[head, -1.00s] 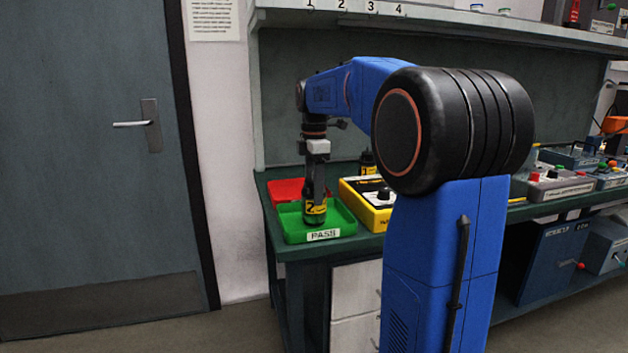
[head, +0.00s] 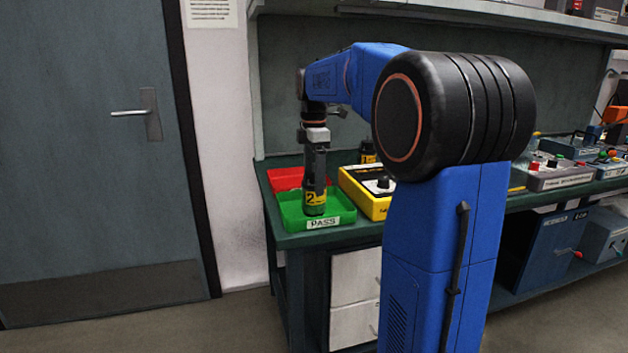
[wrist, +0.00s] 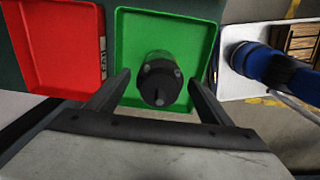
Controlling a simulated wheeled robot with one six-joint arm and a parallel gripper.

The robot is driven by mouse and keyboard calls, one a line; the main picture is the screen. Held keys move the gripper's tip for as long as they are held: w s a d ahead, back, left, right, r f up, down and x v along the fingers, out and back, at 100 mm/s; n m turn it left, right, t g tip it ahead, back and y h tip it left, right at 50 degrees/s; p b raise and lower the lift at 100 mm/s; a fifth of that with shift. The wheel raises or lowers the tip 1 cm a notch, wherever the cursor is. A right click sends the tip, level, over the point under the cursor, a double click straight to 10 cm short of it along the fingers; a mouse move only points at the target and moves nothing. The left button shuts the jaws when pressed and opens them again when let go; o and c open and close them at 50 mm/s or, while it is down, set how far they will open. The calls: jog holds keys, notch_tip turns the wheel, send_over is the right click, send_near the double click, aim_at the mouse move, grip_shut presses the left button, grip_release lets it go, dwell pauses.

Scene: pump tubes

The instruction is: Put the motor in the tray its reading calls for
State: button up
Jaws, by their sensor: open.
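The motor (head: 314,198), a dark cylinder with a yellow label marked 2, stands upright in the green tray (head: 322,224) labelled PASS. In the wrist view the motor's dark round top (wrist: 160,84) shows over the green floor of the tray. My gripper (head: 315,172) points down over the motor. In the wrist view its two fingers stand apart on either side of the motor, with gaps between. A red tray (head: 284,178) lies behind the green one; its label is too unclear to read. A yellow tester (head: 364,199) stands right of the green tray; its reading cannot be made out.
Another dark motor with a yellow label (head: 367,153) stands behind the yellow tester. A shelf (head: 440,8) runs above the bench. Grey instrument boxes (head: 556,175) fill the right side of the bench.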

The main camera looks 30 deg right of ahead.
notch_tip(320, 180, up, 12)
jog(key=shift+f, duration=0.2)
jog(key=s+a+f+m+t, duration=0.1)
jog(key=s+a+f+m, duration=0.4)
jog(key=s, duration=0.3)
jog(key=s+a+f+m+t, duration=0.25)
jog(key=s+a+f, duration=0.35)
jog(key=s, duration=0.3)
jog(key=s+a+f+m, duration=0.2)
jog(key=s+f+m, duration=0.1)
jog(key=s+f, duration=0.3)
jog(key=s+a+f+m+t, duration=0.1)
jog(key=s+a+f+m, duration=0.1)
jog(key=s+f+m, duration=0.2)
jog(key=s+f, duration=0.3)
jog(key=f, duration=0.3)
jog(key=shift+s+a, duration=0.2)
jog(key=shift+a, duration=0.2)
